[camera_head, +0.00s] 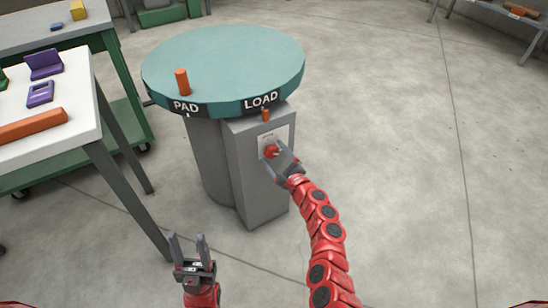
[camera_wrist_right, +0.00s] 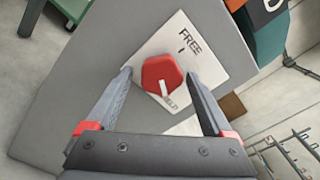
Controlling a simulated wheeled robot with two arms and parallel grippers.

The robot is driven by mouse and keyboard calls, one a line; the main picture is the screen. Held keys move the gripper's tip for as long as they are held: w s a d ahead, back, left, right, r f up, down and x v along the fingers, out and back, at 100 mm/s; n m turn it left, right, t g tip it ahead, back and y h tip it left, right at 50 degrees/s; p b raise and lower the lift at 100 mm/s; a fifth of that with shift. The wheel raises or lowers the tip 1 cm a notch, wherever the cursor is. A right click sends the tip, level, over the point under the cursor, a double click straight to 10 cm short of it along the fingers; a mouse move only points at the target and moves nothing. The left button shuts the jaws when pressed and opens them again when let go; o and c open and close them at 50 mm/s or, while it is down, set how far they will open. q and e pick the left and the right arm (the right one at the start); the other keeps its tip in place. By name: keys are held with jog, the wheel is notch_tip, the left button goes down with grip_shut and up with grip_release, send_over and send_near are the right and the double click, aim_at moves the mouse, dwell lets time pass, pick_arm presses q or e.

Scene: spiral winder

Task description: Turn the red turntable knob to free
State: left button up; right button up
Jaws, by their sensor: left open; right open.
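The red turntable knob (camera_head: 271,151) sits on a white plate on the front of the grey pedestal under the teal turntable (camera_head: 225,65). In the right wrist view the red knob (camera_wrist_right: 161,75) has a white pointer strip directed toward the word HELD, away from the word FREE (camera_wrist_right: 190,32). My right gripper (camera_head: 277,160) is open, with its fingers on either side of the knob; in the wrist view small gaps show beside it. Whether the fingertips touch it is unclear. My left gripper (camera_head: 190,246) is open and empty, low in front of the pedestal.
A smaller orange peg (camera_head: 266,115) is above the knob. A white table (camera_head: 80,95) with purple and orange parts stands at left.

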jog(key=shift+w, duration=0.25)
jog(key=shift+a, duration=0.1)
grip_shut()
